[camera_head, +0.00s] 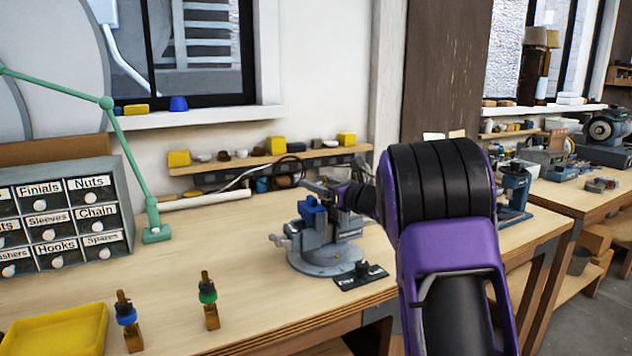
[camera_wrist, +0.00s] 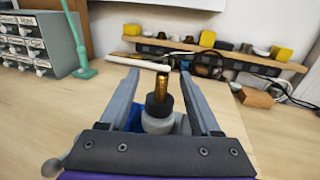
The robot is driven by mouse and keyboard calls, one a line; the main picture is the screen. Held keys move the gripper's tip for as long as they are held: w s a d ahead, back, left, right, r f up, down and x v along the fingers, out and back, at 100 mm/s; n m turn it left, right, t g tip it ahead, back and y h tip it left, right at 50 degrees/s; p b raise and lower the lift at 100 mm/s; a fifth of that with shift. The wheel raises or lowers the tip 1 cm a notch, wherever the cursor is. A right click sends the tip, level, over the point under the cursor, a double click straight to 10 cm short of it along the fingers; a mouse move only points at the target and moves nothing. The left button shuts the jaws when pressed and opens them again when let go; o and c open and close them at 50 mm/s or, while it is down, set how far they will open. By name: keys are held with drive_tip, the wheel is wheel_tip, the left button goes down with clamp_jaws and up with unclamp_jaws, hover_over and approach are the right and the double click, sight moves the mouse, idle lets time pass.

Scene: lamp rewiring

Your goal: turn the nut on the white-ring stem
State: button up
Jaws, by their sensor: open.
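The white-ring stem shows in the wrist view, upright, with a brass top (camera_wrist: 162,84), a dark nut (camera_wrist: 157,105) below it and a pale ring (camera_wrist: 157,122) under that. My gripper (camera_wrist: 159,78) is open, with one finger on each side of the stem and visible room between. In the head view my gripper (camera_head: 328,187) is over the grey vise (camera_head: 325,250) with blue jaws (camera_head: 311,206). The stem cannot be made out clearly there. Blue-jaw parts also show behind the stem in the wrist view; its lower end is hidden.
A blue-ring stem (camera_head: 126,318) and a green-ring stem (camera_head: 208,298) stand at the bench's front, near a yellow tray (camera_head: 60,330). A dark small fixture (camera_head: 361,275) lies before the vise. A labelled drawer cabinet (camera_head: 65,215) and green lamp arm (camera_head: 130,155) stand left.

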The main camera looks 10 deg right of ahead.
drive_tip(key=shift+w+a, duration=0.15)
drive_tip(key=shift+w, duration=0.1)
clamp_jaws()
